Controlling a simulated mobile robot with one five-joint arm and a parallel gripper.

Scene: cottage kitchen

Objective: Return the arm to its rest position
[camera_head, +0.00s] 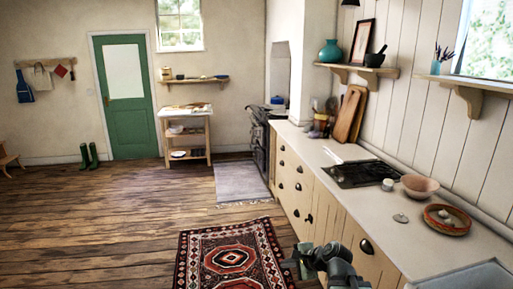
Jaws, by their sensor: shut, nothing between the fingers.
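My gripper (290,263) shows at the bottom of the head view, right of centre, at the end of my dark grey-green arm (338,270). Its fingers point left, over the right edge of the patterned rug (232,257) in the picture. It is shut and holds nothing. The arm is folded low in front of the cream drawer units, and its lower part is cut off by the frame edge. I cannot tell the exact gap between the arm and the drawer fronts.
The worktop (385,215) on the right carries a terracotta plate (432,225), a bowl (419,186) and a dark hob (360,173). A grey mat (240,182) lies by the stove (257,145). The wooden floor (110,215) on the left is clear.

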